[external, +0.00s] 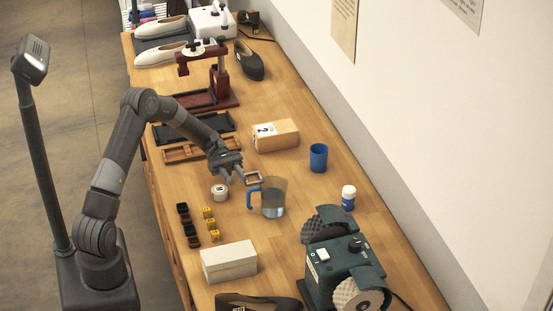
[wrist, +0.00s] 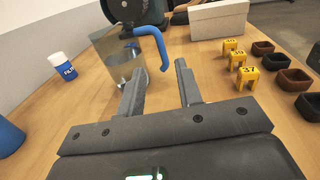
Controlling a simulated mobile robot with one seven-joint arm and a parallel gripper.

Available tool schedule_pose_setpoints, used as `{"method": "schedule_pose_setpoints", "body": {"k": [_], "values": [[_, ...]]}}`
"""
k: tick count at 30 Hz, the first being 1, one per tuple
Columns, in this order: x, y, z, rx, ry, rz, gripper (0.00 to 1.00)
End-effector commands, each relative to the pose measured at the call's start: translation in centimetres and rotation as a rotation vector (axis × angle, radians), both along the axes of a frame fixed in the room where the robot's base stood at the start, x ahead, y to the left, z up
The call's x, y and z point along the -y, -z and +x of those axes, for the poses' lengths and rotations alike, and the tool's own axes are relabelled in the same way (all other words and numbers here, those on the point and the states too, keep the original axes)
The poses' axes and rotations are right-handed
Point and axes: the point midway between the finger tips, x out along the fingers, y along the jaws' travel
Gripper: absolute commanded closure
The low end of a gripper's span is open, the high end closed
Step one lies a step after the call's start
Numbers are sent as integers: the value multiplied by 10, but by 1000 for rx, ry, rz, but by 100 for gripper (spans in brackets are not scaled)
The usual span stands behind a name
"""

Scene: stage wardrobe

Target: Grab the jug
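The jug (external: 273,198) is clear with a blue handle (external: 253,194) and stands upright on the wooden table. In the wrist view the jug (wrist: 112,58) is at upper left, and its handle (wrist: 152,36) curves down beyond my fingertips, between them in the picture. My gripper (external: 238,177) is just behind and left of the jug in the external view, above the table. In the wrist view my gripper (wrist: 160,68) is open, with nothing between its fingers. No contact with the jug shows.
A blue cup (external: 318,158) and a white-and-blue bottle (external: 348,197) stand to the right. A green buffing machine (external: 345,262) and a pale box (external: 229,262) are in front. Yellow numbered markers (external: 210,224) and a small round white item (external: 219,192) lie left of the jug.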

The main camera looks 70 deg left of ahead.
Motion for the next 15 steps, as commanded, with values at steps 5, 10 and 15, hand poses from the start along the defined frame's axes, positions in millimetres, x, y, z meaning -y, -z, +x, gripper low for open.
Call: {"method": "schedule_pose_setpoints", "body": {"k": [5,10,15], "values": [[11,5,2,1,2,1,68],[37,5,5,0,3,1,68],[55,5,8,1,1,1,68]]}}
